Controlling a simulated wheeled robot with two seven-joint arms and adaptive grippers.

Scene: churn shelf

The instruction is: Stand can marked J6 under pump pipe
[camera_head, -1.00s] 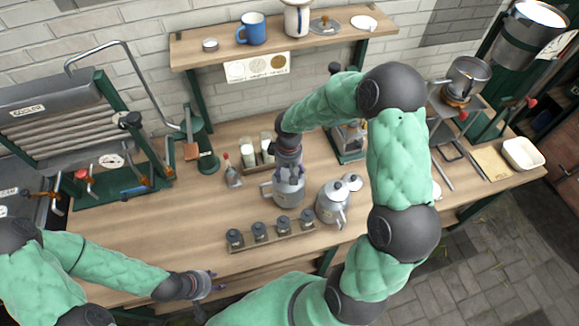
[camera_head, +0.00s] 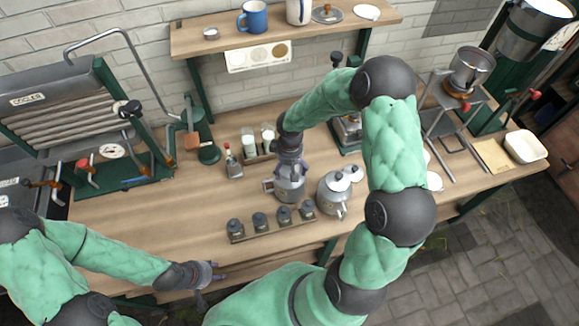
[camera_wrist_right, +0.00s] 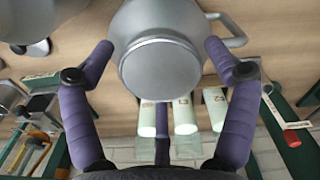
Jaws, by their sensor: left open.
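A grey metal can (camera_head: 290,188) with a side handle stands on the wooden bench. Another grey can (camera_head: 333,198) with a lid stands just right of it. I cannot read a J6 mark on either. My right gripper (camera_head: 291,168) is over the first can from above. In the right wrist view its purple fingers (camera_wrist_right: 160,47) lie on both sides of that can (camera_wrist_right: 160,68); whether they press on it is unclear. My left gripper (camera_head: 214,275) is open and empty at the front edge. A green pump (camera_head: 206,150) with a long grey pipe (camera_head: 148,80) stands at the back left.
A rack of several dark-lidded jars (camera_head: 272,228) lies in front of the cans. A cooler (camera_head: 60,115) fills the left. The bench between cooler and jars is clear.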

